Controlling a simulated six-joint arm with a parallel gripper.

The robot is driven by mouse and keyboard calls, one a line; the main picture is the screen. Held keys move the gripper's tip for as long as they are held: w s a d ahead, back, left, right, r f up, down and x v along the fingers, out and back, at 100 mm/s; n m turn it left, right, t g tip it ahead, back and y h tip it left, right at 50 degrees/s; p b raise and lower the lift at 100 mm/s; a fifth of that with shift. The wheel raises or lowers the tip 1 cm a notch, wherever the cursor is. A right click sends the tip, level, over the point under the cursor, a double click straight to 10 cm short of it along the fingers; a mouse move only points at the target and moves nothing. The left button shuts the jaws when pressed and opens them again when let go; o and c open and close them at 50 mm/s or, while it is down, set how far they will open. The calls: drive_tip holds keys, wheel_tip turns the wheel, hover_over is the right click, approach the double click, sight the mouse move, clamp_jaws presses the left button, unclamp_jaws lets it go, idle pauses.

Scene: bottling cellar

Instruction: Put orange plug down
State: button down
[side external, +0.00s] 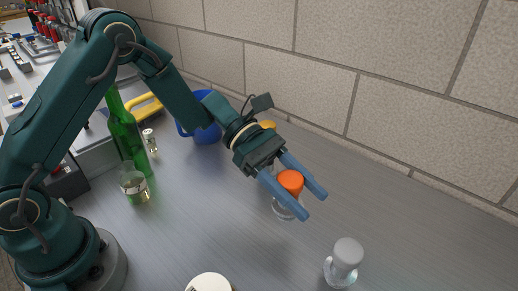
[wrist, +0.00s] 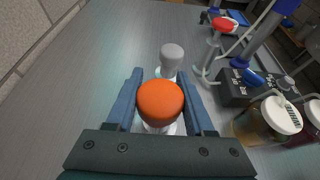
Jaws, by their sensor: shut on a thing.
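The orange plug (side external: 290,182) has a rounded orange top over a clear glass lower part. It also shows in the wrist view (wrist: 160,98), upright between the two blue fingers. My gripper (side external: 315,205) is shut on it, with one finger on each side and the fingertips reaching past it. The glass part is partly hidden by the near finger. I cannot tell whether its bottom touches the grey table (side external: 220,215).
A grey-topped glass piece (side external: 347,254) stands beyond my fingertips. A white-lidded jar (side external: 209,284) is at the front edge. A green bottle (side external: 126,135), a drinking glass (side external: 134,185) and a blue container (side external: 203,132) stand left. A block wall (side external: 400,90) runs behind.

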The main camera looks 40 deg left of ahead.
drive_tip(key=shift+d+f, duration=0.15)
drive_tip(key=shift+f, duration=0.95)
drive_tip(key=shift+d+f, duration=0.15)
drive_tip(key=shift+f, duration=0.95)
drive_tip(key=shift+c, duration=1.4)
unclamp_jaws()
drive_tip(key=shift+f, duration=0.1)
